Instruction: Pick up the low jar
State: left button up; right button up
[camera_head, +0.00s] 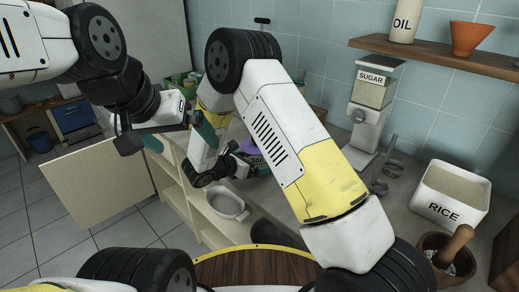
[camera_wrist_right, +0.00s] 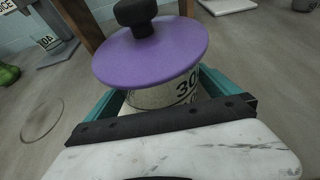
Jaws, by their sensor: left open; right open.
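The low jar has a wide purple lid (camera_wrist_right: 150,52) with a black knob, and a pale body (camera_wrist_right: 165,96) with dark figures on it. In the head view its purple lid (camera_head: 249,146) shows only partly behind my right arm. My right gripper (camera_wrist_right: 160,98) is open, with a teal finger on each side of the jar's body, close to it. Whether the fingers touch the jar I cannot tell. My left gripper (camera_head: 180,138) is open and empty, in the air left of the counter.
A rice container (camera_head: 449,196), a mortar with pestle (camera_head: 449,252) and a sugar dispenser (camera_head: 367,108) stand on the counter at the right. A shelf (camera_head: 440,56) holds an oil bottle (camera_head: 404,20) and an orange pot (camera_head: 470,38). A cabinet door (camera_head: 98,180) stands open.

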jog(key=c, duration=1.4)
jog(key=shift+c, duration=0.6)
jog(key=shift+r, duration=0.2)
